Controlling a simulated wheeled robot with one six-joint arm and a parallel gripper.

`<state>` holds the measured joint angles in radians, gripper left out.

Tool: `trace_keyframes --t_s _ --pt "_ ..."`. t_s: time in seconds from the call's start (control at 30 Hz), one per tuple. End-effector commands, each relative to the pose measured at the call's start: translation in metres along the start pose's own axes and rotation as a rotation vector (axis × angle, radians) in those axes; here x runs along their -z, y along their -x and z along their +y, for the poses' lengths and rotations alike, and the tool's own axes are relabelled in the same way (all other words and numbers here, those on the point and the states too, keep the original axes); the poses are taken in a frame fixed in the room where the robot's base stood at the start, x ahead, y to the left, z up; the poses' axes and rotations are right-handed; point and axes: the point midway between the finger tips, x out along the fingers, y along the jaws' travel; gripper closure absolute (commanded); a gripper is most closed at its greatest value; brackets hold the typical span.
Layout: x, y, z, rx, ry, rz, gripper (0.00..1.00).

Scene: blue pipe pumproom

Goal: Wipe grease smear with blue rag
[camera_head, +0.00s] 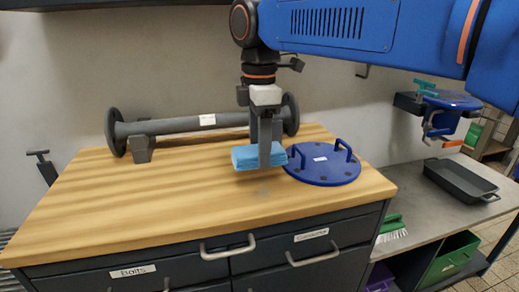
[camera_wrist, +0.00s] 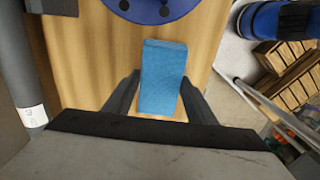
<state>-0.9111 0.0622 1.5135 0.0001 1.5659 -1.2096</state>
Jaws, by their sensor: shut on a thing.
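The blue rag (camera_head: 243,158) is a folded, flat block held between the fingers of my gripper (camera_head: 265,160), over the wooden worktop. In the wrist view the rag (camera_wrist: 162,72) sits between the two dark fingers of my gripper (camera_wrist: 160,98) and sticks out past them. A faint grey smudge, perhaps the grease smear (camera_head: 263,192), shows on the wood just in front of and below the rag. In the wrist view I cannot make out the smear. Whether the rag touches the wood is hard to tell.
A blue round flange with handles (camera_head: 322,167) lies close to the right of the rag. A grey flanged pipe (camera_head: 185,125) rests along the back. The front and left of the worktop (camera_head: 130,210) are clear. A lower grey bench with a black tray (camera_head: 460,182) stands at right.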

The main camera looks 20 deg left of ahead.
Motion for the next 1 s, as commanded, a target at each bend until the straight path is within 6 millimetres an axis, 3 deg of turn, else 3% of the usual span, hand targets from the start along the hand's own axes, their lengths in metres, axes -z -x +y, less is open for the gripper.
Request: trace_keyframes --t_s 0.27,0.6,1.0 --pt "0.000 0.005 0.000 0.000 0.000 0.000 0.67" --pt "0.000 0.029 0.000 -0.001 0.000 0.000 0.67" --pt "0.000 0.030 0.000 0.000 0.000 0.000 0.67"
